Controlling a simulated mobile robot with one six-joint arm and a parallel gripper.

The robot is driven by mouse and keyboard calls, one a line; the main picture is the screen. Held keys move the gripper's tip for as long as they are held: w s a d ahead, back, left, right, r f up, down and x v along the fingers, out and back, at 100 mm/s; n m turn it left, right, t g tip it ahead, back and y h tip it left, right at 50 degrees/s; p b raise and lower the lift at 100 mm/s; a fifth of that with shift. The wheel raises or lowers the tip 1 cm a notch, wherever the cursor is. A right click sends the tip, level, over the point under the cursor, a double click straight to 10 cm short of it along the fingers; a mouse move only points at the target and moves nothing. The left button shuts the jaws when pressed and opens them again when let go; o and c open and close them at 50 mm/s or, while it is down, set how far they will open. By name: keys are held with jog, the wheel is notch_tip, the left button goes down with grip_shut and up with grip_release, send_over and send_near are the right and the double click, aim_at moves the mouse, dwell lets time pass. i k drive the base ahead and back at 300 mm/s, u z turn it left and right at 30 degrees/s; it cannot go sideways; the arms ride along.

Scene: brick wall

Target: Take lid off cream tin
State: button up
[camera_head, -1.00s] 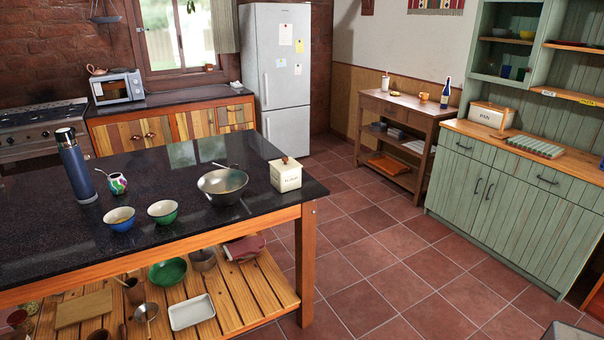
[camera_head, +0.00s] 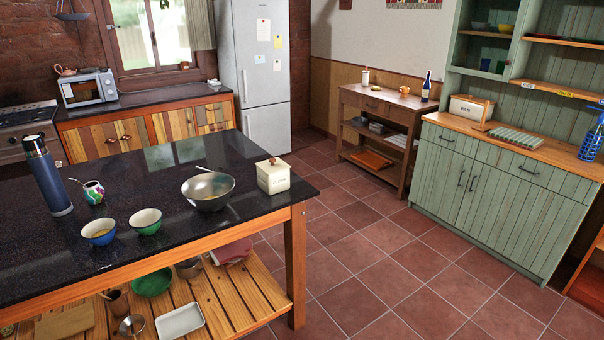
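A cream tin (camera_head: 273,180) with dark lettering on its front stands upright near the right end of the dark-topped kitchen island (camera_head: 120,225). Its cream lid (camera_head: 268,166) with a brown knob sits on top and looks closed. My gripper is not in view, so its state does not show.
A steel bowl (camera_head: 208,191) with a utensil stands just left of the tin. Farther left are a green bowl (camera_head: 145,222), a blue bowl (camera_head: 99,232), a mate cup (camera_head: 94,192) and a tall blue flask (camera_head: 48,176). Tiled floor (camera_head: 375,260) is clear right of the island.

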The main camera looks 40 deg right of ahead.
aim_at(271, 165)
jog(key=z, duration=0.8)
jog(key=k, duration=0.95)
jog(key=u, duration=0.05)
jog(key=i, duration=0.9)
jog(key=z, duration=0.05)
